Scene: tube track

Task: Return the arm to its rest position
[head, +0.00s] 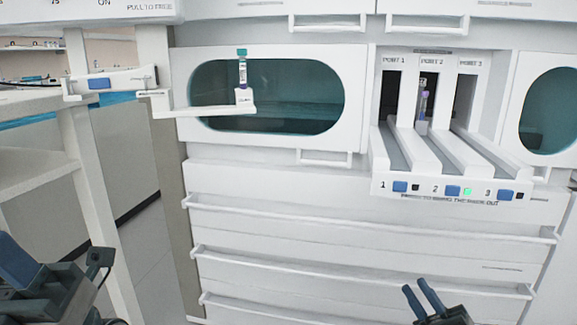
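My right gripper (415,285) is low in the head view, right of centre, in front of the lower white panels. Its two dark blue fingers stand a little apart with nothing between them. It is well below the rack of three lanes (438,158) and touches nothing that I can see. My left arm shows at the bottom left corner as dark and blue parts, cut off by the picture edge; whether its fingers are open or shut cannot be made out. A tube with a teal cap (242,68) stands upright in a small white holder (244,97) on a ledge.
Another tube with a purple top (422,106) stands in the lane marked Point 2. The button panel (450,189) has blue buttons, and a green light shows by number 2. Rails (370,222) stick out from the cabinet front. A white shelf frame (95,190) stands at left.

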